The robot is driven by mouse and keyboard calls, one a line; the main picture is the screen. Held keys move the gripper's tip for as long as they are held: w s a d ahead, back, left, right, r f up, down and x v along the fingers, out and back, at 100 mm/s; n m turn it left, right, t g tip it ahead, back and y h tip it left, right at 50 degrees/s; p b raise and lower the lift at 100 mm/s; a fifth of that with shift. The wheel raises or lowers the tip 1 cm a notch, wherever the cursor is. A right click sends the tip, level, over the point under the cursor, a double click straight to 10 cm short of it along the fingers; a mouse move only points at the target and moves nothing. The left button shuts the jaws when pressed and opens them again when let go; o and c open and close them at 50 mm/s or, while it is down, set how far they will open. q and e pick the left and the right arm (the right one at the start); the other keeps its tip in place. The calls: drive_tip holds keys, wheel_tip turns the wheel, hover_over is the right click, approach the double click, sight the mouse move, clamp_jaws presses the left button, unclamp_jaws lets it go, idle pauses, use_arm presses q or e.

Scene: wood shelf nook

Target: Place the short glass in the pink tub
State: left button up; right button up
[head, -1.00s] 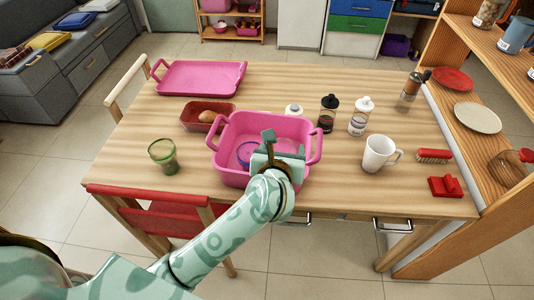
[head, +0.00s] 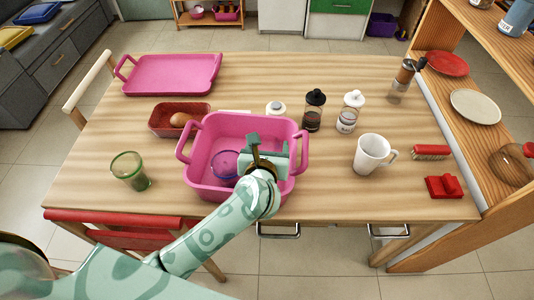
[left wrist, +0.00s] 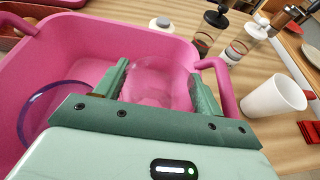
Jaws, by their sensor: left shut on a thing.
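The pink tub (head: 213,135) stands on the wooden table, and its wall also shows in the left wrist view (left wrist: 110,35). My left gripper (head: 264,148) is inside the tub's outline, at its right side, pointing down. In the left wrist view its fingers (left wrist: 158,82) are shut on a clear, see-through glass (left wrist: 150,88), seen against the pink tub floor. The glass is hard to make out in the head view, hidden by the gripper. Whether its base touches the tub floor I cannot tell. A purple-rimmed clear bowl (head: 224,164) lies in the tub, left of the gripper.
A green glass (head: 131,171) stands left of the tub. A red dish with a brown item (head: 163,120) and a pink tray (head: 170,75) lie behind.

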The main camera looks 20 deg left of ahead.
use_arm(q)
wheel_tip(320, 180, down, 3)
drive_tip(key=shift+r+b, duration=0.15)
drive_tip(key=shift+b, duration=0.2)
drive_tip(key=shift+r, duration=0.15)
use_arm(e)
drive_tip(key=shift+w+f, duration=0.15)
drive_tip(key=shift+f, duration=0.3)
use_arm(q)
drive_tip(key=shift+f+b, duration=0.45)
drive_tip(key=shift+f, duration=0.2)
drive_tip(key=o, duration=1.1)
drive_tip(key=shift+s+r, duration=0.1)
drive_tip(key=shift+r, duration=0.1)
drive_tip(key=shift+s+d+r+p, duration=0.15)
drive_tip(key=shift+s+r+p, duration=0.3)
drive_tip(key=shift+r+p, duration=0.35)
drive_tip(key=p+v, duration=0.1)
drive_tip(key=v, duration=1)
drive_tip(key=shift+f+p, duration=0.1)
drive_tip(key=shift+p, duration=0.3)
use_arm(e)
drive_tip(key=shift+w+r, duration=0.15)
drive_tip(key=shift+r, duration=0.45)
drive_tip(key=shift+w+r, duration=0.15)
drive_tip(key=shift+r, duration=0.4)
